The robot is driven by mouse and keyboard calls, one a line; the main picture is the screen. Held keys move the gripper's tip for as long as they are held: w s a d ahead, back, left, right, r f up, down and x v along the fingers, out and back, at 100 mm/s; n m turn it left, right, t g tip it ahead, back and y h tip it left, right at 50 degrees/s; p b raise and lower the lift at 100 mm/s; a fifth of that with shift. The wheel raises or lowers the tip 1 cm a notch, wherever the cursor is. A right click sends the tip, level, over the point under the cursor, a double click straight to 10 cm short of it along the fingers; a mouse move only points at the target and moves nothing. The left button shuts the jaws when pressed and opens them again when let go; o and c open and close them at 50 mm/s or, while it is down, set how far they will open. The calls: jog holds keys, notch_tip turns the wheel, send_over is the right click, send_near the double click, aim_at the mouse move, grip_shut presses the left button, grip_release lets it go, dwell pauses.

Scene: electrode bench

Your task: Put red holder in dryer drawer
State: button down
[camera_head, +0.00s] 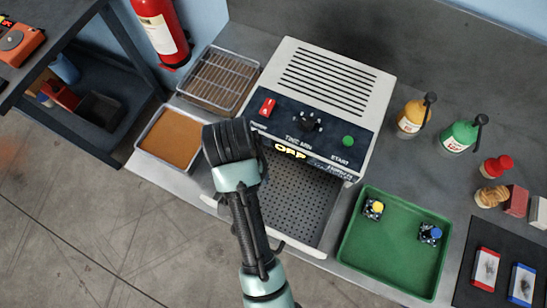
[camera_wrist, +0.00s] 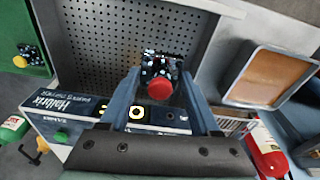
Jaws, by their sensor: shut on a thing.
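The red holder (camera_wrist: 158,84), a dark speckled block with a red round knob, is between the fingers of my gripper (camera_wrist: 158,76) in the wrist view. The fingers are shut on it. The dryer drawer (camera_head: 296,208) is pulled out, with a perforated dark floor and a pale rim. Its floor also shows behind the holder in the wrist view (camera_wrist: 105,45). The holder is over the drawer floor there; I cannot tell whether it touches. In the head view my arm hides the holder and fingers. The dryer (camera_head: 335,82) stands behind the drawer.
A green tray (camera_head: 388,262) right of the drawer holds a yellow-knobbed holder (camera_head: 374,209) and a blue-knobbed holder (camera_head: 430,234). A brown-filled tray (camera_head: 170,139) and a wire rack (camera_head: 218,78) lie left of the dryer. Bottles (camera_head: 460,136) stand at the right.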

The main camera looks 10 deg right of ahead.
notch_tip(320, 180, down, 10)
jog(key=shift+r+p, duration=0.15)
jog(key=shift+p, duration=0.45)
jog(key=shift+c, duration=0.5)
grip_release()
jog(key=shift+s, duration=0.1)
